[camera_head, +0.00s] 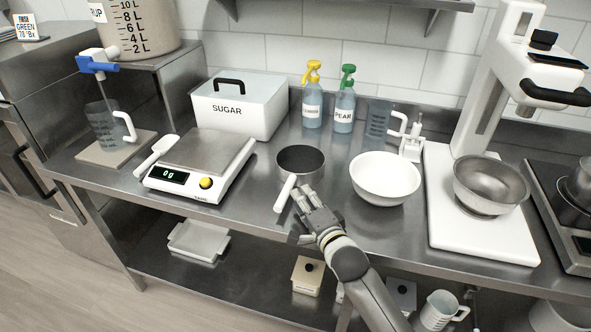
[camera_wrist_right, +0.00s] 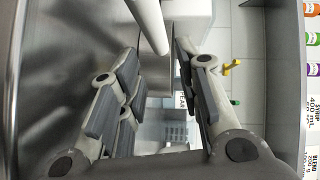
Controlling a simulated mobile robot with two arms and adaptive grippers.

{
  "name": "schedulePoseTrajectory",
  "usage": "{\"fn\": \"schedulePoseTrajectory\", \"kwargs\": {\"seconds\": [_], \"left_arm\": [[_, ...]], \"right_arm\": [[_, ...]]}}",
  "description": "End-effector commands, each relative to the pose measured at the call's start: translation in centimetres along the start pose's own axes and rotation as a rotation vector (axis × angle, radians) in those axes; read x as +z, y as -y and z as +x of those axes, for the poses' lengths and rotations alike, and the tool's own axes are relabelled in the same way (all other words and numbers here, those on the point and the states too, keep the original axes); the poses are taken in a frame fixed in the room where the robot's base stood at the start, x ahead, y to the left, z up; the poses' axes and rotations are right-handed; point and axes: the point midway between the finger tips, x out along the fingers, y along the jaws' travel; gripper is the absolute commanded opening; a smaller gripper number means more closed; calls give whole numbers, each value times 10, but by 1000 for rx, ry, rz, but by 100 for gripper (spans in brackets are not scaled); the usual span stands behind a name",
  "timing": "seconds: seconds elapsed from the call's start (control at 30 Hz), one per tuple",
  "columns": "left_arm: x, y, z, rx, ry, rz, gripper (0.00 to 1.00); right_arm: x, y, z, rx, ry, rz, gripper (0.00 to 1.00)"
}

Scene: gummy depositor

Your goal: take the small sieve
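The small sieve (camera_head: 301,158) appears to be the round, dark-walled vessel with a white handle, standing on the steel counter near the middle. Its mesh cannot be made out. Its handle (camera_head: 285,193) points toward the counter's front edge. My right gripper (camera_head: 307,201) is just right of the handle. In the right wrist view a white rod, seemingly this handle (camera_wrist_right: 149,25), lies ahead of and between the spread fingers of the right gripper (camera_wrist_right: 156,72). The fingers are open with a gap and do not visibly hold it. My left gripper is not in view.
A white bowl (camera_head: 385,179) stands right of the sieve. A scale (camera_head: 201,168) with a white scoop (camera_head: 157,156) beside it is at left. The sugar box (camera_head: 240,108) and two spray bottles (camera_head: 312,100) are behind. A mixer (camera_head: 470,220) with a metal bowl stands at right.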

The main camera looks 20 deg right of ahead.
Motion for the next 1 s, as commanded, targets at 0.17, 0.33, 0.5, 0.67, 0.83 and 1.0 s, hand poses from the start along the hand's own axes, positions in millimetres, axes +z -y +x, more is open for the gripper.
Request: {"fn": "schedulePoseTrajectory", "kwargs": {"seconds": [0.17, 0.33, 0.5, 0.67, 0.83, 1.0], "left_arm": [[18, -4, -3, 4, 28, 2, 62], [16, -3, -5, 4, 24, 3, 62], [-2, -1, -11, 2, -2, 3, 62], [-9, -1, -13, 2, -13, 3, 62], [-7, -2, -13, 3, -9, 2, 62], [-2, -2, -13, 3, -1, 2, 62]], "right_arm": [[0, 1, 20, -1, -1, -1, 32], [-1, 1, 28, 0, 0, -2, 32], [-2, 2, 47, 0, -1, -3, 32], [-2, 0, 66, 1, 0, -1, 32], [-2, -1, 74, 0, 0, -2, 32], [-2, -1, 75, 0, 0, -1, 32]]}}
